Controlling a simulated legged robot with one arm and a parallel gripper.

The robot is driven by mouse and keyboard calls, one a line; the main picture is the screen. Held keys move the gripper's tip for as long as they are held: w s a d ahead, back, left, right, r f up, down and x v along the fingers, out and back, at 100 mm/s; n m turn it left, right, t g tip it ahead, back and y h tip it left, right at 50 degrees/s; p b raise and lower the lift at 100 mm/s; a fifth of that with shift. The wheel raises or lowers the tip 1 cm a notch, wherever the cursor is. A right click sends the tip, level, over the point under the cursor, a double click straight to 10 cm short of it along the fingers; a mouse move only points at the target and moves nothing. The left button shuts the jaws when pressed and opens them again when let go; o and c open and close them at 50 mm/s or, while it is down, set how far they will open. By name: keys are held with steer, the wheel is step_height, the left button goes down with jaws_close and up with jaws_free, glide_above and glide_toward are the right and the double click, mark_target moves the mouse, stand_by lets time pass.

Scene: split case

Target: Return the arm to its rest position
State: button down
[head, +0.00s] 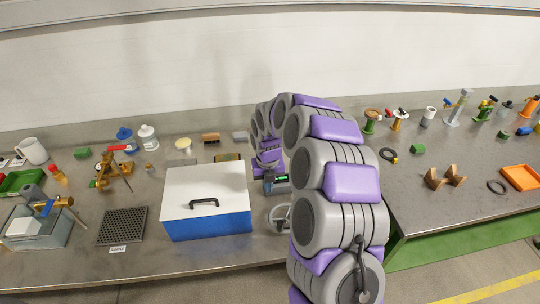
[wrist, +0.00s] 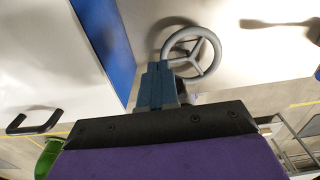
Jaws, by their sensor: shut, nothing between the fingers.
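My arm reaches out over the left bench in the head view, with its purple and grey links in the foreground right of centre. My gripper (wrist: 156,84) shows in the wrist view with its two blue-grey fingers together and nothing between them. In the head view the arm's end is just right of the blue case with a white lid (head: 206,188), and the arm partly hides it. The case is closed, with a black handle on top. A grey handwheel (wrist: 193,52) is beyond the fingertips; contact cannot be told. The wheel also shows in the head view (head: 279,216).
A perforated dark plate (head: 122,226) and a grey bin (head: 38,228) are left of the case. Several bottles and tools stand behind. The right bench (head: 440,205) holds wooden brackets, an orange tray (head: 520,178) and several fittings. A wall runs behind both benches.

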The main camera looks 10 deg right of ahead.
steer(key=s+r+m, duration=1.3)
steer(key=s+m, duration=0.2)
steer(key=s, duration=0.3)
steer(key=s+d+r+m+g, duration=0.1)
steer(key=s+d+m, duration=0.1)
steer(key=s+m, duration=0.8)
steer(key=s+d+r+m, duration=0.2)
steer(key=s+m, duration=0.9)
steer(key=s, duration=0.2)
steer(key=shift+d+g, duration=0.35)
steer(key=shift+g, duration=0.05)
steer(key=c, duration=1.8)
jaws_free()
